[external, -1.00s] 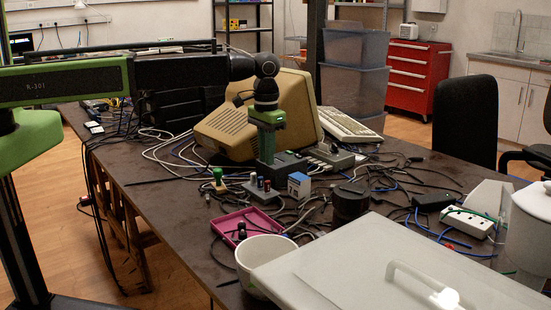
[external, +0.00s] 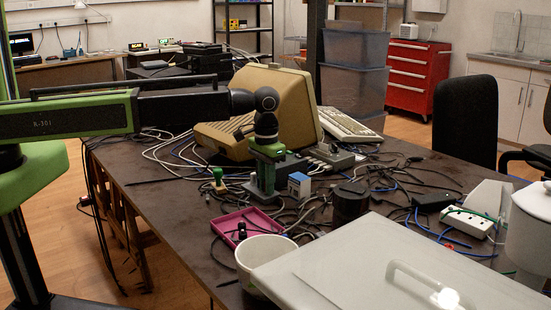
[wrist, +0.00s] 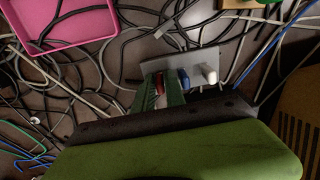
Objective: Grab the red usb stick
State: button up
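The red usb stick (wrist: 159,83) stands in a grey holder (wrist: 172,63) in the wrist view, only its upper part showing. A blue stick (wrist: 184,79) and a white stick (wrist: 209,75) stand to its right in the same holder. My gripper (wrist: 160,90) points down over the holder, its two green fingers apart, one on either side of the red stick. I cannot tell whether they touch it. In the external view my gripper (external: 265,185) is low over the grey holder (external: 262,196) and hides the sticks.
A pink tray (external: 247,226) and a white pot (external: 262,255) stand in front. A blue and white box (external: 299,184) is just right of the holder, a green-topped item (external: 218,177) to its left. Loose cables cover much of the table (external: 165,205); its left part is clearer.

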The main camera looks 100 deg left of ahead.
grip_shut()
jog(key=shift+r, duration=0.15)
